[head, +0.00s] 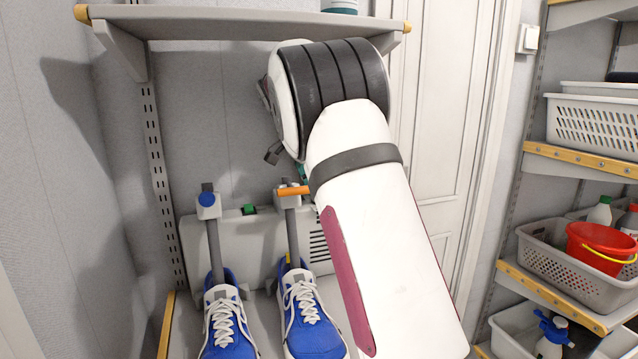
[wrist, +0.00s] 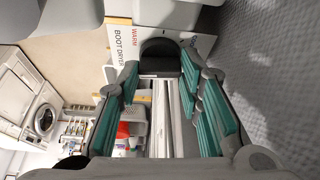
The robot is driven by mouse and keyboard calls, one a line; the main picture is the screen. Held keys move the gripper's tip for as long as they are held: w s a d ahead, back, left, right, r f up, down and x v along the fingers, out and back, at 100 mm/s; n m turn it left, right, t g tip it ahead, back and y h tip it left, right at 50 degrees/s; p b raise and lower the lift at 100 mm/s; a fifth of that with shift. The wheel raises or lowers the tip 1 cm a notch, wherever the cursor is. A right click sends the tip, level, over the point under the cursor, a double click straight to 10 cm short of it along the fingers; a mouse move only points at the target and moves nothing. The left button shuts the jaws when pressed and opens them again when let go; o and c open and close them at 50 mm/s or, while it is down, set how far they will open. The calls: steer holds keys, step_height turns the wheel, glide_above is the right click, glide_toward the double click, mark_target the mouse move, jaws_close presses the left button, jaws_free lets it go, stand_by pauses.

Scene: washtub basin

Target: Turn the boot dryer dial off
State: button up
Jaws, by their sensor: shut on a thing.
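The boot dryer (head: 256,243) is a grey unit against the back wall in the head view, with two upright tubes standing in blue shoes. Its white front with the words WARM and BOOT DRYER (wrist: 120,38) shows at the top of the wrist view. The black dial (wrist: 160,52) is between the teal-padded fingers of my gripper (wrist: 160,72), which is shut on it. In the head view my arm hides the dial and most of the gripper. The dial's pointer and setting cannot be read.
A blue shoe (head: 228,325) and another blue shoe (head: 308,318) stand in front of the dryer. A shelf (head: 240,22) hangs above. Baskets (head: 560,270) and a red bucket (head: 597,242) sit on shelving at the right. A white door (head: 440,120) is behind my arm.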

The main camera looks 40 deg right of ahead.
steer(key=shift+m, duration=0.6)
steer(key=shift+f+g, duration=0.1)
steer(key=shift+g, duration=0.2)
steer(key=o, duration=1.2)
steer(key=shift+c, duration=0.2)
